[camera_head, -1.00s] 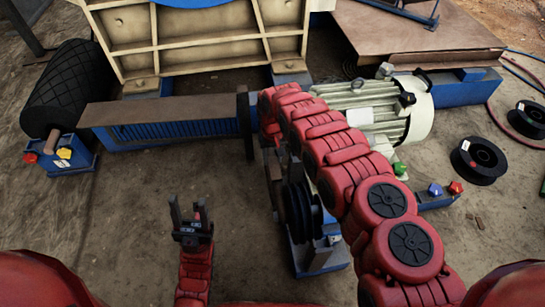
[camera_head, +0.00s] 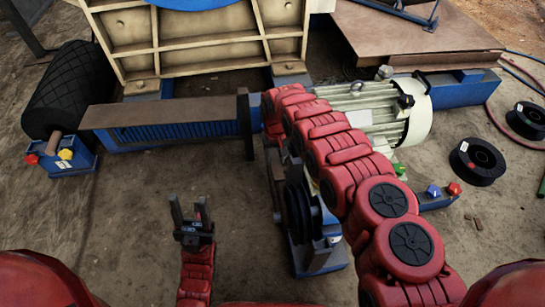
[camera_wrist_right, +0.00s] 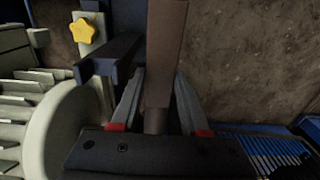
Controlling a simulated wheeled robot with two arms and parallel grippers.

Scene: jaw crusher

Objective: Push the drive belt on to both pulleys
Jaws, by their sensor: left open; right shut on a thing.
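A dark grooved pulley (camera_head: 298,210) stands on a blue frame below my right arm in the head view. The arm partly covers it. I cannot make out the drive belt or a second pulley for certain. My right gripper (camera_wrist_right: 160,74) is shut on a brown bar (camera_wrist_right: 168,40) in the right wrist view, with one finger on each side of it. The head view hides this gripper behind its own arm. My left gripper (camera_head: 191,218) is open and empty, left of the pulley and apart from it, with its fingers pointing away from me.
A pale finned motor (camera_head: 382,110) stands right of my right arm. Black spools (camera_head: 478,160) lie at the right. The ground around my left gripper is clear.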

